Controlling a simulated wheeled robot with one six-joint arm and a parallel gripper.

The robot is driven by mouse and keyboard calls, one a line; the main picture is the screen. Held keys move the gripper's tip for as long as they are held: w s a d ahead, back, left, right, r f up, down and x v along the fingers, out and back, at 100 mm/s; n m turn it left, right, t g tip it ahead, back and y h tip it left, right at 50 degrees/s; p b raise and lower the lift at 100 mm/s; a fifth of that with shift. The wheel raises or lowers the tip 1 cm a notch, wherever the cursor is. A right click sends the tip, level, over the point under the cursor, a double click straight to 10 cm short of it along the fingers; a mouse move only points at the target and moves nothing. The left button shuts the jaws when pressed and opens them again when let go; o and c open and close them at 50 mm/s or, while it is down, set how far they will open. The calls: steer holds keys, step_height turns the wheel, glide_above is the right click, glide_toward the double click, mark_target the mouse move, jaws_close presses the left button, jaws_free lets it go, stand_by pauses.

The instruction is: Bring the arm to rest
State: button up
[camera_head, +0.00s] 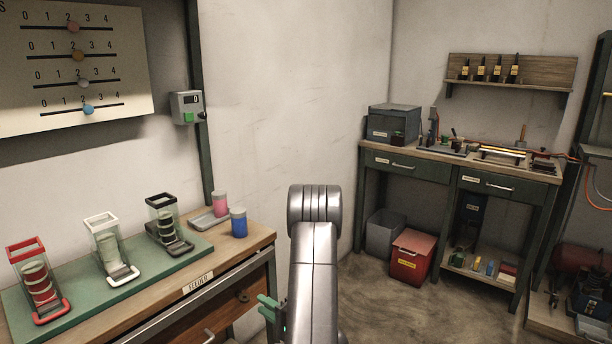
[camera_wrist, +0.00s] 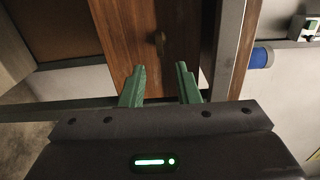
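My gripper (camera_wrist: 160,82) shows in the wrist view with its two green fingers apart and nothing between them. It faces the wooden drawer front (camera_wrist: 155,35) of the feeder bench, with a dark round knob beyond the fingertips. In the head view my gripper's green fingers (camera_head: 268,307) show low, beside the front of the bench, partly hidden behind my grey arm. The arm stands upright in the lower middle of the picture.
The feeder bench (camera_head: 228,260) at left bears red, white and black holders, a pink jar (camera_head: 220,203) and a blue jar (camera_head: 239,223). A second workbench (camera_head: 428,153) stands at the back right, with a red bin (camera_head: 412,262) beside it. Open floor (camera_head: 385,310) lies between.

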mark_target(251, 298)
steer(key=v, duration=0.9)
steer(key=w+a, duration=0.3)
steer(key=w+a+n, duration=0.1)
steer(key=w+a, duration=0.1)
steer(key=a, duration=0.2)
steer(key=w+a+n+b, duration=0.1)
steer(key=w+a, duration=0.2)
steer(key=a, duration=0.1)
steer(key=shift+w+a+r, duration=0.1)
steer(key=shift+w+a, duration=0.05)
steer(key=shift+w, duration=0.2)
steer(key=n, duration=0.2)
steer(key=n+b, duration=0.1)
steer(key=n, duration=0.2)
steer(key=shift+s+a+r+n, duration=0.1)
steer(key=shift+r+n, duration=0.2)
steer(key=shift+r, duration=0.05)
steer(key=n, duration=0.4)
steer(key=shift+s+a+r+n, duration=0.15)
steer(key=shift+r+n, duration=0.05)
steer(key=shift+n, duration=0.2)
steer(key=shift+s+a+n, duration=0.1)
steer(key=shift+s+n, duration=0.05)
steer(key=shift+n, duration=1.55)
